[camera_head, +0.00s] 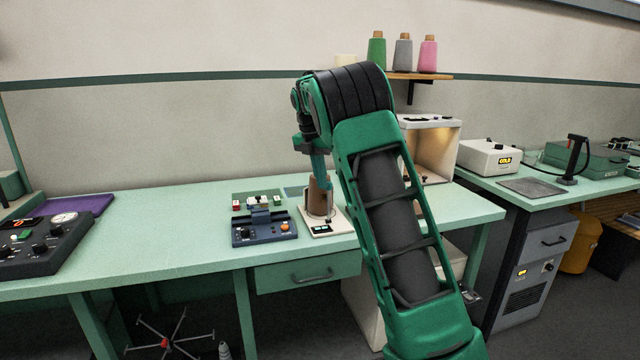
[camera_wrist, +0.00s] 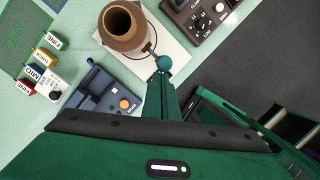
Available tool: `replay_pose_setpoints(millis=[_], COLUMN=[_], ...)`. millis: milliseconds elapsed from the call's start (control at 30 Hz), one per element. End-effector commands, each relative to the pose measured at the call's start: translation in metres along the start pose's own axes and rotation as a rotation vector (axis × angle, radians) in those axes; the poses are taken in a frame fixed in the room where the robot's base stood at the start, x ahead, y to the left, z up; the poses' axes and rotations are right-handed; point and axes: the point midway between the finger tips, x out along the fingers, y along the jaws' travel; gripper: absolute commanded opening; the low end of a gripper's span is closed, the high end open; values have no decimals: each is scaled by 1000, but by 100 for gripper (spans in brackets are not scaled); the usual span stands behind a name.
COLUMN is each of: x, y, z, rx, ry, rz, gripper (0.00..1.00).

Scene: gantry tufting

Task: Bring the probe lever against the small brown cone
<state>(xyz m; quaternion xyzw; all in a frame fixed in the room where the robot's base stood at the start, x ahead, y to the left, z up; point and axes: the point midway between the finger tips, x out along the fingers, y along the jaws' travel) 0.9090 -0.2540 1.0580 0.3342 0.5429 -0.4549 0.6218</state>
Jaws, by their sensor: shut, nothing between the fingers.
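The small brown cone (camera_head: 319,203) stands upright on a white device with a dark display (camera_head: 326,229), on the green bench. In the wrist view I look down on its open top (camera_wrist: 127,43). A thin dark wire arm (camera_wrist: 151,43) beside the cone appears to be the probe lever; whether it touches the cone I cannot tell. My gripper (camera_wrist: 163,66) is shut and empty, its tips beside the lever's outer end. Contact between the tips and the lever is unclear. In the head view my gripper (camera_head: 319,172) partly covers the cone's top.
A blue control box (camera_head: 264,229) stands left of the cone's device, with small labelled blocks (camera_wrist: 42,62) behind it. A dark knobbed unit (camera_wrist: 202,18) is close on the right. Thread cones (camera_head: 402,53) stand on a wall shelf. The bench's left middle (camera_head: 160,235) is clear.

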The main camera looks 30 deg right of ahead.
Motion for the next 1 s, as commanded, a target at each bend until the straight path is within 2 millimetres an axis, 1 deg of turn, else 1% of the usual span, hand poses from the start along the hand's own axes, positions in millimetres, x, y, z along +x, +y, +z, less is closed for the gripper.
replay_pose_setpoints(millis=[467, 833, 1000], x=[-1, -14, -17], y=[-1, -2, -2], z=[1, 4, 2], rx=[1, 2, 1], ry=[-1, -1, 0], rz=[1, 1, 1], gripper=[0, 0, 0])
